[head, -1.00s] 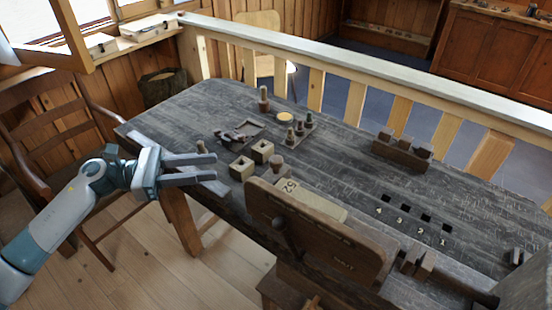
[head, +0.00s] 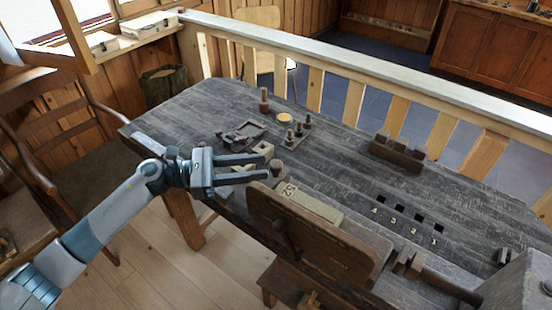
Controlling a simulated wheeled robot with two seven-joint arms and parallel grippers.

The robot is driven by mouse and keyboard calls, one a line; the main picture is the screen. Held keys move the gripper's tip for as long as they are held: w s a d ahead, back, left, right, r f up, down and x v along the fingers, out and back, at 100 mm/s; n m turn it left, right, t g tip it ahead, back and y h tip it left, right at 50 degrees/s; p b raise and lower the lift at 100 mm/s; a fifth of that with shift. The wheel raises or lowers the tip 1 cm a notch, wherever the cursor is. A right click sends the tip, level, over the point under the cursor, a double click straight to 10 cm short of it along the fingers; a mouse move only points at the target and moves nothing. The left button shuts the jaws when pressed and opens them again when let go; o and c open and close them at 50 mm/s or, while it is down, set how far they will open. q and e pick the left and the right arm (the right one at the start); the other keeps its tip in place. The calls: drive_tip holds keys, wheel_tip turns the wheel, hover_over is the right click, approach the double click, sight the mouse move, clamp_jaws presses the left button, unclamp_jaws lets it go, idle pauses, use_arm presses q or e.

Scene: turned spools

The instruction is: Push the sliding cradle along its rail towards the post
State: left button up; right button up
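My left gripper (head: 267,167) reaches in from the left over the near left part of the table, its two fingers apart with nothing seen between them. A small turned wooden piece (head: 276,167) shows just beyond its fingertips; I cannot tell whether they touch. At the lower right, a brown wooden block piece (head: 408,262), which may be the sliding cradle, sits at the end of a dark bar (head: 450,284), which may be its rail. A grey block (head: 522,284) stands at the bar's right end; I cannot tell whether it is the post. My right gripper is out of view.
An upright wooden board (head: 315,240) stands at the table's near edge, with a pale block marked 52 (head: 308,204) behind it. Square holes (head: 410,213) numbered 1 to 4, a block rack (head: 397,154) and spools on pegs (head: 298,133) are farther back. The table's middle is fairly clear.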

sight(277, 164)
use_arm(q)
drive_tip(key=d, duration=0.1)
drive_tip(key=d+p, duration=0.1)
drive_tip(key=d, duration=0.2)
drive_tip(key=shift+w+r, duration=0.2)
drive_tip(key=shift+w, duration=0.1)
drive_tip(key=shift+w+d+f+p, duration=0.1)
drive_tip(key=shift+d+f+p, duration=0.1)
drive_tip(key=shift+d+p, duration=0.4)
drive_tip(key=shift+d, duration=0.15)
clamp_jaws()
